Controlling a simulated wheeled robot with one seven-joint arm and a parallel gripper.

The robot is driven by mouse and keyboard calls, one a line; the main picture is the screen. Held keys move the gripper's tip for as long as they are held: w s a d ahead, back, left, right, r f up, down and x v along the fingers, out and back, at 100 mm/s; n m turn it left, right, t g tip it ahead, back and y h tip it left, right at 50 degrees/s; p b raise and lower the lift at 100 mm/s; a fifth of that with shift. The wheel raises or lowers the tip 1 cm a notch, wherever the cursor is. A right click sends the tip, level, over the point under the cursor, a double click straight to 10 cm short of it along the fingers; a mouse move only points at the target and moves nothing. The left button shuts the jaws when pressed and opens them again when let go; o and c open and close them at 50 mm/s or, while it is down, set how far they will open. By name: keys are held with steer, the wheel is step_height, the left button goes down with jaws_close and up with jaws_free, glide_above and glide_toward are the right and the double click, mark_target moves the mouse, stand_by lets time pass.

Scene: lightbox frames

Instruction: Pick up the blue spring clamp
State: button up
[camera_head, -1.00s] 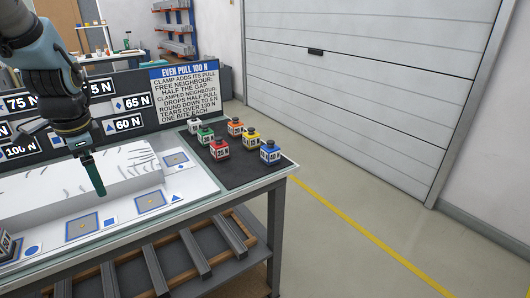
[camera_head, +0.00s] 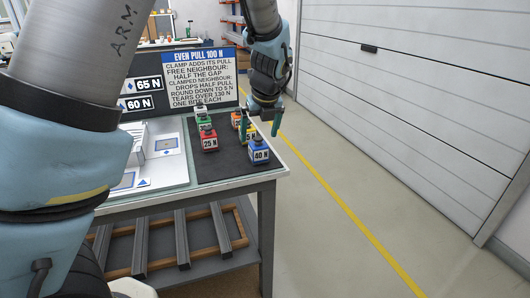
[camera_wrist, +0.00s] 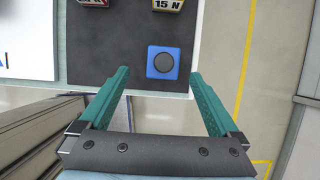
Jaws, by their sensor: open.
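The blue spring clamp (camera_head: 258,150) is a small blue block with a dark round top and a "40 N" label. It stands upright at the front right of the dark mat (camera_head: 226,166). In the wrist view the blue clamp (camera_wrist: 163,62) lies just beyond the fingertips, roughly midway between their lines. My gripper (camera_head: 260,129) has two green fingers and is above and around the back of the clamps in the head view. In the wrist view my gripper (camera_wrist: 158,74) is open and empty, with its fingers spread wider than the clamp.
A red clamp (camera_head: 208,139) marked 25 N stands left of the blue one. A yellow clamp (camera_wrist: 168,5) marked 15 N is close behind it. Green, white and orange clamps stand farther back. The table's front edge is close to the blue clamp.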

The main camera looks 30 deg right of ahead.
mark_target(259, 146)
steer(key=x, duration=0.3)
steer(key=shift+s+p+x, duration=0.15)
steer(key=shift+p+x, duration=0.4)
steer(key=shift+x, duration=0.8)
steer(key=shift+s+p+x, duration=0.15)
steer(key=shift+p+x, duration=0.4)
steer(key=shift+x, duration=0.75)
steer(key=shift+d+f, duration=0.1)
steer(key=shift+d, duration=0.05)
jaws_close()
